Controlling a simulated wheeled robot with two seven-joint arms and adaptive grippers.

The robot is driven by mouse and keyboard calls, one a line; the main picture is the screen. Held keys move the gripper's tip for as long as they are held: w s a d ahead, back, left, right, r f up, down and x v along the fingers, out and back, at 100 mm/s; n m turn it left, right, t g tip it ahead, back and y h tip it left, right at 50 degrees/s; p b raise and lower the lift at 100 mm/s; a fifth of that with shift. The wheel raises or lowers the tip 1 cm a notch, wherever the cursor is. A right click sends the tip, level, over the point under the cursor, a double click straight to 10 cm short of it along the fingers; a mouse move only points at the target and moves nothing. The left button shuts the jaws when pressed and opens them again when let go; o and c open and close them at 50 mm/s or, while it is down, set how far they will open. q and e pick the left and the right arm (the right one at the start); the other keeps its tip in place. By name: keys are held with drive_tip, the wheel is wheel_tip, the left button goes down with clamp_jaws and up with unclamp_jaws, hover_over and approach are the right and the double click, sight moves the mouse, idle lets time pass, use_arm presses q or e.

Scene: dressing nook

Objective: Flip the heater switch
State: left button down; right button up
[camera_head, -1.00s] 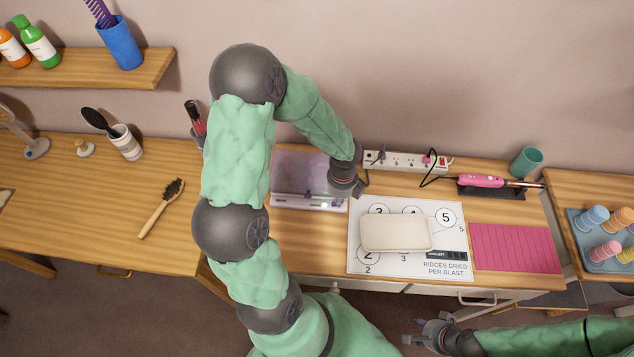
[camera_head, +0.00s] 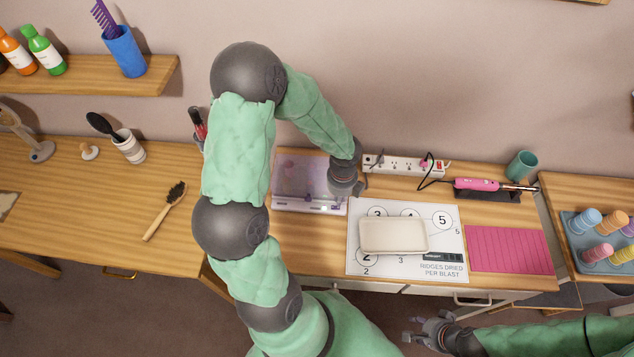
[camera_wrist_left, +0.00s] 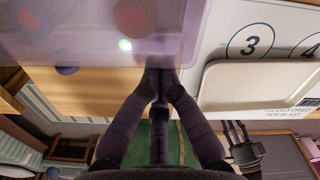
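A translucent lilac box (camera_head: 298,180) with a pale front strip stands on the table, partly behind my left arm. I take it for the heater. In the left wrist view its see-through body (camera_wrist_left: 95,25) fills the upper left, with a glowing pale-green light (camera_wrist_left: 125,45) and a dark round part near its edge. I cannot make out which part is the switch. My left gripper (camera_wrist_left: 161,76) has its fingertips together at the box's near edge; contact is unclear. In the head view the left wrist hides the fingertips. My right gripper (camera_head: 412,329) is open and empty, low in front of the table.
A cream tray (camera_head: 393,236) lies on a numbered white sheet (camera_head: 358,262) right of the box. A power strip (camera_head: 390,163), pink styling iron (camera_head: 476,184), teal cup (camera_head: 522,164) and pink mat (camera_head: 508,249) are further right. A hairbrush (camera_head: 164,210) lies left.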

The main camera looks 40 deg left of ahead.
use_arm(q)
drive_tip(key=shift+r+p, duration=1.75)
drive_tip(key=shift+r, duration=0.2)
drive_tip(key=shift+f, duration=0.1)
drive_tip(key=shift+s, duration=0.1)
